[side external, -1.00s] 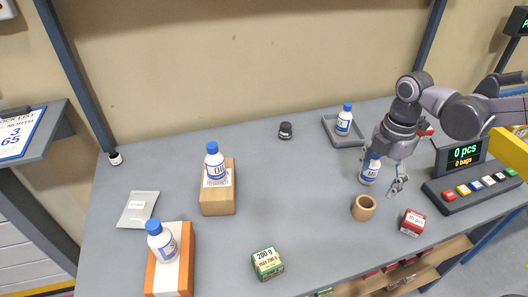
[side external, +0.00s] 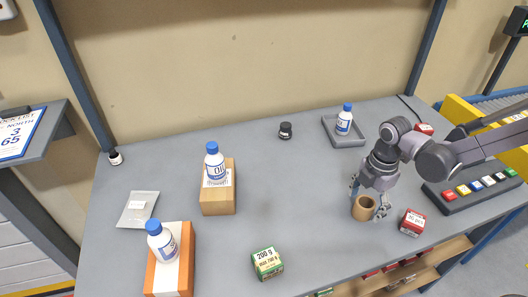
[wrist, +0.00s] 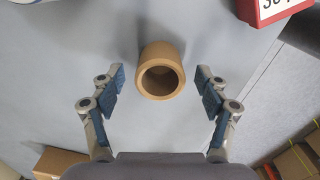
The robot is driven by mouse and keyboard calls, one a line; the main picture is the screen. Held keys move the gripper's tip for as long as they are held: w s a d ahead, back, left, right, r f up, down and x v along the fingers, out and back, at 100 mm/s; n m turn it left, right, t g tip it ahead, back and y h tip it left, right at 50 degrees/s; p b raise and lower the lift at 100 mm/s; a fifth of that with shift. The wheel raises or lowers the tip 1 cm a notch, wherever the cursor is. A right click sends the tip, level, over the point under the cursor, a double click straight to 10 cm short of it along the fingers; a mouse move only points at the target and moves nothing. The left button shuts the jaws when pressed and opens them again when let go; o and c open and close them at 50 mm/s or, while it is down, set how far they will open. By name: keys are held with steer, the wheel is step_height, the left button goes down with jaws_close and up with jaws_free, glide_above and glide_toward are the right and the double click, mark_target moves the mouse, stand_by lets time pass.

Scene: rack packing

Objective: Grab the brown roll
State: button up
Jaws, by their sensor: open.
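The brown roll (side external: 364,208) stands on the grey table near its front right, with its round hole facing up. My gripper (side external: 369,203) is low over the table with its fingers spread to either side of the roll in the side view. In the wrist view the roll (wrist: 161,72) sits ahead of and between the two open fingers of my gripper (wrist: 160,88). There is a gap on both sides, and I see no finger touching it.
A red box (side external: 412,222) stands close to the right of the roll. A green box (side external: 267,263) is to the left near the front edge. A button panel (side external: 475,190) is at the right.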

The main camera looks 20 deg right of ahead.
steer(key=shift+f, duration=0.45)
steer(key=c, duration=1.3)
steer(key=shift+o, duration=0.2)
steer(key=shift+r, duration=0.15)
